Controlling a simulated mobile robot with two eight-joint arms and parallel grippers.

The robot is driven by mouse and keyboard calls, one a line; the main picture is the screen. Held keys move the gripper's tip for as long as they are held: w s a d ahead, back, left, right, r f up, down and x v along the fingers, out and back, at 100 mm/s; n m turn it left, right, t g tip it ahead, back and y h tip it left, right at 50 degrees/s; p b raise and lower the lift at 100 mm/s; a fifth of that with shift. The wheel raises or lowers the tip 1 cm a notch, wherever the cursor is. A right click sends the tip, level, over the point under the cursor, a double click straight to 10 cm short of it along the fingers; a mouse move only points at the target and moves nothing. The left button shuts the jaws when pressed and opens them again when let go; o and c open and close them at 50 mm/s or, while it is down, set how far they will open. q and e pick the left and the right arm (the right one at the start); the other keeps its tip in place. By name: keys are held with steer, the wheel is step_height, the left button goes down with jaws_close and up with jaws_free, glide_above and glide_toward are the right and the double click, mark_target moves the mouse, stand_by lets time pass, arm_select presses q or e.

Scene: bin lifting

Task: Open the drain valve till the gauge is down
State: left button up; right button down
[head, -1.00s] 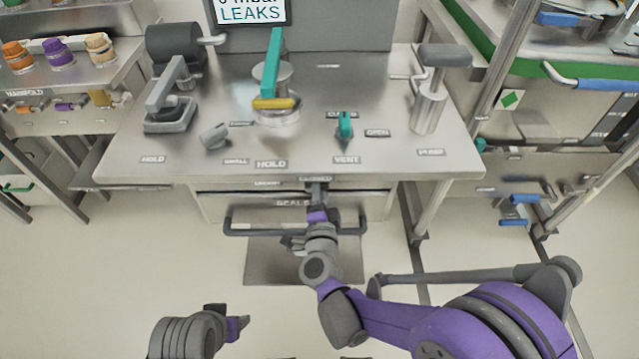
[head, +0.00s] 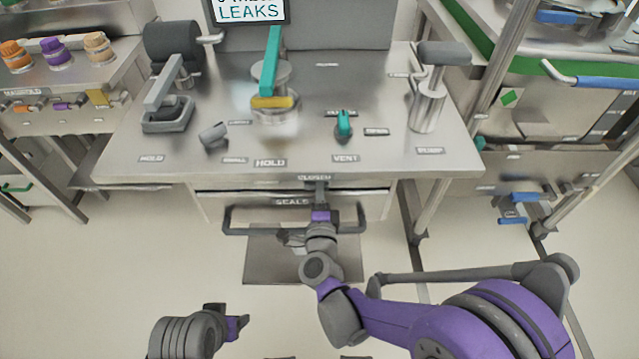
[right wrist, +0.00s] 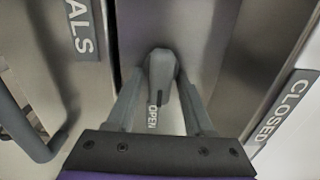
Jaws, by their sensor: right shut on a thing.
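The drain valve's grey lever (right wrist: 162,75) sits on the bench front, under the top edge, in the right wrist view. An OPEN label (right wrist: 153,112) shows beside it, and a CLOSED label (right wrist: 282,106) is to the right. My right gripper (right wrist: 160,100) is shut on the lever, one finger on each side. In the head view the right gripper (head: 320,200) is at the bench front above the drawer handle, and hides most of the lever. My left gripper (head: 238,321) is low at the left, apart from the bench; its jaw gap is unclear. I cannot make out a gauge.
The bench top (head: 215,105) carries a teal-handled lever (head: 271,62), a teal vent knob (head: 343,124) and a grey-handled pump (head: 430,100). The SEALS drawer's dark handle (head: 235,230) runs below my right gripper. The floor left of the drawer is clear.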

steer(key=c, duration=0.6)
jaws_free()
steer(key=shift+c, duration=0.2)
steer(key=s, duration=1.1)
steer(key=shift+p, duration=0.3)
steer(key=shift+w, duration=0.1)
